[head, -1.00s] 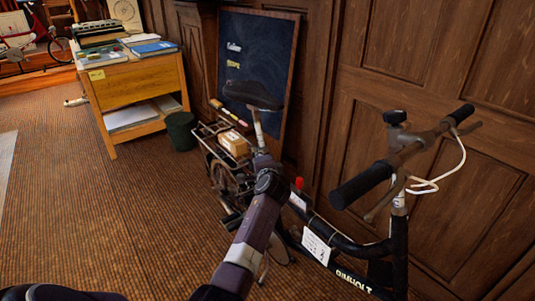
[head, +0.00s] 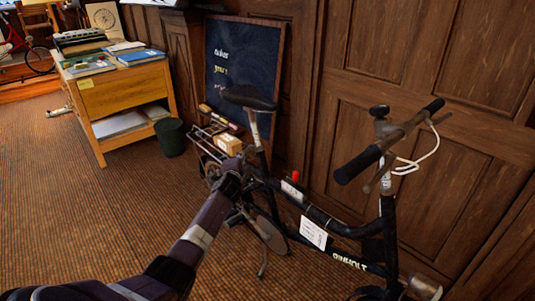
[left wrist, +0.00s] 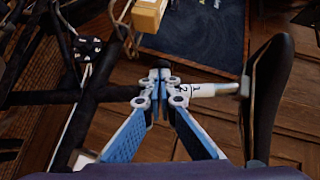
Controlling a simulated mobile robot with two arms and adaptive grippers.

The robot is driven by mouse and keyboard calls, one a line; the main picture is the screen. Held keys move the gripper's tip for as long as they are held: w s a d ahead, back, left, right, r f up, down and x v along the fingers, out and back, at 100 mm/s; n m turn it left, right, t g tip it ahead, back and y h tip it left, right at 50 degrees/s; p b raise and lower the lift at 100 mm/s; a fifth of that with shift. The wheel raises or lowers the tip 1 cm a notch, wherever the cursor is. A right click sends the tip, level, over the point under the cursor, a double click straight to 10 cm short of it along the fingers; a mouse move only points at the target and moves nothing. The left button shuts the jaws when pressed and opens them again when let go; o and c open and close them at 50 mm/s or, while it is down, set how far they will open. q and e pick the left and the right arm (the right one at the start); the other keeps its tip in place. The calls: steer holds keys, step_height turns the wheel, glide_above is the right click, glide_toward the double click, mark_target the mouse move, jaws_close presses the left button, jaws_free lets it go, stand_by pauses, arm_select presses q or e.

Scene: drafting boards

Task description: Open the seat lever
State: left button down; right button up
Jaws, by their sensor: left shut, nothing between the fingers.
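A black bicycle (head: 330,222) stands by the panelled wall. Its dark saddle (head: 249,98) sits on a pale seat post (head: 257,130); in the left wrist view the saddle (left wrist: 270,85) is at the right and the post (left wrist: 210,90) carries the marks 1 and 2. My left gripper (left wrist: 161,86) is shut and empty, its blue-and-white fingers together where the post meets the dark frame tube (left wrist: 100,96). In the head view my left gripper (head: 240,163) is just below the post. I cannot make out the seat lever clearly; the fingers cover much of the clamp area. My right gripper is out of view.
A rear rack with a cardboard box (head: 228,144) is close behind the post. The handlebar (head: 385,145) juts out at the right. A chalkboard (head: 238,60) leans on the wall. A wooden desk (head: 125,85) and dark green bin (head: 171,138) stand left. Carpet is clear at the left.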

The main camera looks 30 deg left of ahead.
arm_select(q)
steer(key=shift+a, duration=0.1)
steer(key=v, duration=1.2)
steer(key=shift+f, duration=0.15)
stand_by(0.6)
